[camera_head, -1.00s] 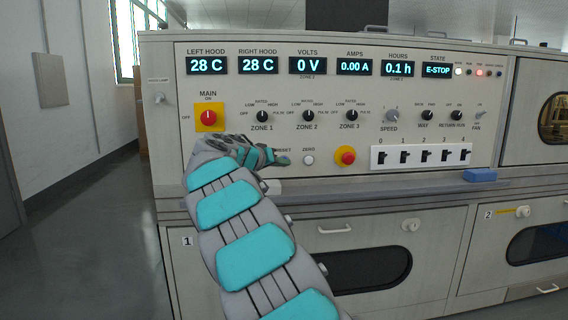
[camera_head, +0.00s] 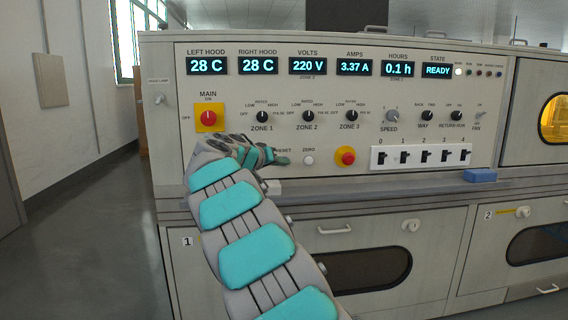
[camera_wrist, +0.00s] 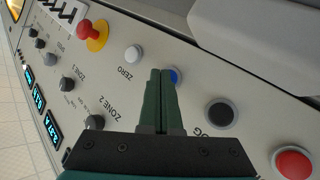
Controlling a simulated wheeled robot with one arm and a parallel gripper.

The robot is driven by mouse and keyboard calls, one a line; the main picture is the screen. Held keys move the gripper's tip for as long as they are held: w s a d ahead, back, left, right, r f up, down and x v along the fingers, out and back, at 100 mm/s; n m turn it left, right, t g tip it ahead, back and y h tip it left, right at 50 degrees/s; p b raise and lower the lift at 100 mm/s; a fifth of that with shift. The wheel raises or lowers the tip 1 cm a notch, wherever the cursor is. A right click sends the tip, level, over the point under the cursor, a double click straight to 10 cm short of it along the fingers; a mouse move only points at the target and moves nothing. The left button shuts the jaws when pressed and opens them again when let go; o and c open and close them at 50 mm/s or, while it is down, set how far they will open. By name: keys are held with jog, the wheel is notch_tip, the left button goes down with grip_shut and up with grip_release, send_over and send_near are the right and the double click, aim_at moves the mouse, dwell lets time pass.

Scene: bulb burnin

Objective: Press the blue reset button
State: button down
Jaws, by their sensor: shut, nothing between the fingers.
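The blue reset button (camera_wrist: 175,75) shows partly in the wrist view, right beside my gripper's fingertips (camera_wrist: 160,72). The fingers are closed together with nothing between them and overlap the button's edge; I cannot tell whether they touch it. In the head view, my gripper (camera_head: 284,160) is at the panel by the RESET label and hides the button. The STATE display (camera_head: 437,71) reads READY. VOLTS reads 220 V and AMPS reads 3.37 A.
The white ZERO button (camera_head: 308,160) and the red emergency stop (camera_head: 345,156) are to the right of my gripper. A black button (camera_wrist: 221,115) and a red button (camera_wrist: 293,163) lie on its other side. A blue block (camera_head: 480,175) sits on the ledge.

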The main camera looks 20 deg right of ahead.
aim_at(284, 167)
jog(key=shift+s, duration=0.1)
jog(key=shift+s+a+f+b, duration=0.15)
jog(key=shift+s+b, duration=0.15)
jog(key=shift+b, duration=0.2)
jog(key=shift+s, duration=0.4)
jog(key=shift+s+a+b, duration=0.1)
jog(key=shift+s+b, duration=0.05)
jog(key=shift+b, duration=0.25)
jog(key=shift+s+a+b, duration=0.25)
jog(key=shift+s+b, duration=0.5)
jog(key=shift+s, duration=0.15)
jog(key=shift+s+a+b, duration=0.2)
jog(key=shift+s+b, duration=0.15)
jog(key=shift+s, duration=0.35)
jog(key=shift+s+a+b, duration=0.2)
jog(key=shift+s+b, duration=0.1)
jog(key=shift+s, duration=0.35)
